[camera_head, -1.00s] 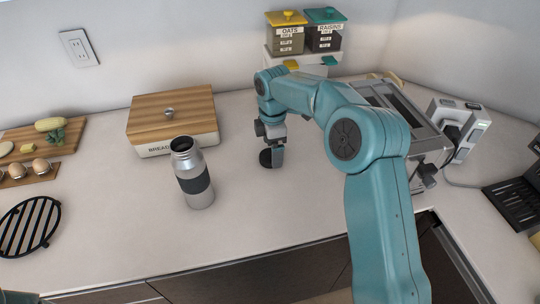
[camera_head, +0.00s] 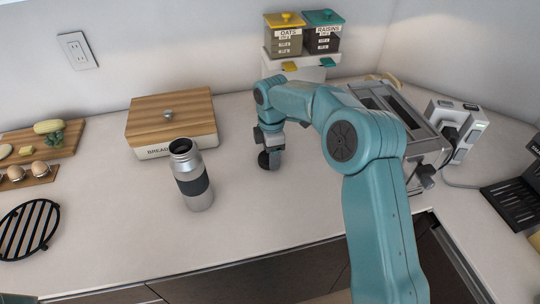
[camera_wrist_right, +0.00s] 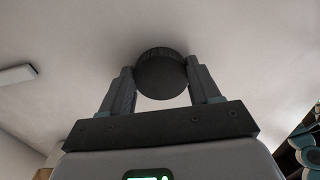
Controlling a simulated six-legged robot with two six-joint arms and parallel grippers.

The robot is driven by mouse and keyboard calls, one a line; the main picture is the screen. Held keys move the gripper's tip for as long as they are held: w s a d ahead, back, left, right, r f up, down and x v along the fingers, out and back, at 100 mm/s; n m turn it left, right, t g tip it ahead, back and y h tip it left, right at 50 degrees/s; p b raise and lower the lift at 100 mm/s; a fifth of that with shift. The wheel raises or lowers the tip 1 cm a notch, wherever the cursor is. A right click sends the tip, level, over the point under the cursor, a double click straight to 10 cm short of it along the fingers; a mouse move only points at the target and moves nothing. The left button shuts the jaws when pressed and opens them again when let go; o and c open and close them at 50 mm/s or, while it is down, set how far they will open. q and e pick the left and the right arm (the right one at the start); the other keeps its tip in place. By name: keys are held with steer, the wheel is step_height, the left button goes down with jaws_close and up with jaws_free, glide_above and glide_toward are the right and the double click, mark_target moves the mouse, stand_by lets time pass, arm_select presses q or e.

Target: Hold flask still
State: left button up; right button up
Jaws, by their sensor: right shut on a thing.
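The flask (camera_head: 192,178) stands upright on the counter, silver with a dark band and an open mouth. No gripper touches it. My right gripper (camera_head: 269,152) is to the right of the flask, apart from it and close above the counter. In the right wrist view, my right gripper (camera_wrist_right: 162,85) is shut on a dark round cap (camera_wrist_right: 161,76), held between its two fingers. The cap (camera_head: 264,160) also shows at the gripper's tip in the head view. My left gripper is not in view.
A wooden-lidded bread box (camera_head: 172,122) stands behind the flask. A black round trivet (camera_head: 28,228) lies at left, near a board with eggs (camera_head: 38,168). The counter in front of the flask is clear.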

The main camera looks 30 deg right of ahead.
step_height(320, 180, up, 20)
steer(key=p, duration=0.3)
steer(key=shift+p, duration=0.3)
